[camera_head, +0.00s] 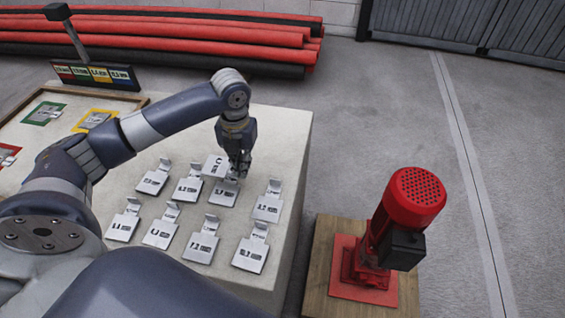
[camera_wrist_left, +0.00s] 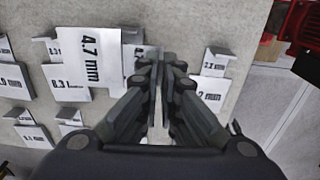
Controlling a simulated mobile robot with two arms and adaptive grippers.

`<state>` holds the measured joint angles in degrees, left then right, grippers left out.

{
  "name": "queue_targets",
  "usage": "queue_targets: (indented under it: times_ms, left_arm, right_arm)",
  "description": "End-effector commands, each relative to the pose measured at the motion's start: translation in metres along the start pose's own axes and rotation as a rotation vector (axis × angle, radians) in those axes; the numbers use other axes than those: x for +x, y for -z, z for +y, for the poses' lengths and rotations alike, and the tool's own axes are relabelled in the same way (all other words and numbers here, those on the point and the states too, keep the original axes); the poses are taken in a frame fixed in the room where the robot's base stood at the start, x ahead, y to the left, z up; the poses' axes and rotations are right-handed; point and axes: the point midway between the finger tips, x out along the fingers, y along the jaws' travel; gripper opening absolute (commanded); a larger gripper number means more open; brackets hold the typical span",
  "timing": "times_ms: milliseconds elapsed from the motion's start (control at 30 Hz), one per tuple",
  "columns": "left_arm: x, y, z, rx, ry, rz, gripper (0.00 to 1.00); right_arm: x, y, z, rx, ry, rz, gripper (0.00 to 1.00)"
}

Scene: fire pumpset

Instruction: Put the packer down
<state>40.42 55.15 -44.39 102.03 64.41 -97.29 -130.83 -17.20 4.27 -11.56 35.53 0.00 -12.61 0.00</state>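The packer marked 4.7 mm (camera_wrist_left: 88,62) is a flat pale plate; in the head view it is the tilted plate (camera_head: 214,166) just left of my left fingertips. It looks larger than the other plates in the wrist view and appears raised above the table. My left gripper (camera_head: 238,170) is over the far right part of the pale table, its fingers (camera_wrist_left: 160,68) close together with the packer's edge at them. The exact grip contact is hidden by the fingers. My right gripper is not in view.
Several labelled packers stand on the pale table (camera_head: 292,135), beneath and in front of the gripper. A wooden-edged tray (camera_head: 125,97) with coloured frames lies at left, behind my arm. A red motor (camera_head: 410,200) stands on a wooden block beyond the table's right edge.

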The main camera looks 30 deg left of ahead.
Motion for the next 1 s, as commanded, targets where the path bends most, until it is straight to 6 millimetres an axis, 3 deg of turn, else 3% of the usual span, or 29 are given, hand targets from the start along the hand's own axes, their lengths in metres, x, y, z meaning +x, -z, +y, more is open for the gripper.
queue_targets:
  times_ms: [600,933,1000]
  left_arm:
    - [0.009,-0.074,-0.11,0.006,0.003,0.0,0.0]
    - [0.012,-0.089,-0.131,0.005,0.001,-0.001,0.0]
    - [0.026,-0.088,-0.13,0.004,-0.002,0.004,0.0]
  right_arm:
    - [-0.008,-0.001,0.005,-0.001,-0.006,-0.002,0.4]
    - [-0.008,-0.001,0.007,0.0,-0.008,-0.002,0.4]
    - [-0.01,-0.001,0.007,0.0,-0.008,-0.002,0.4]
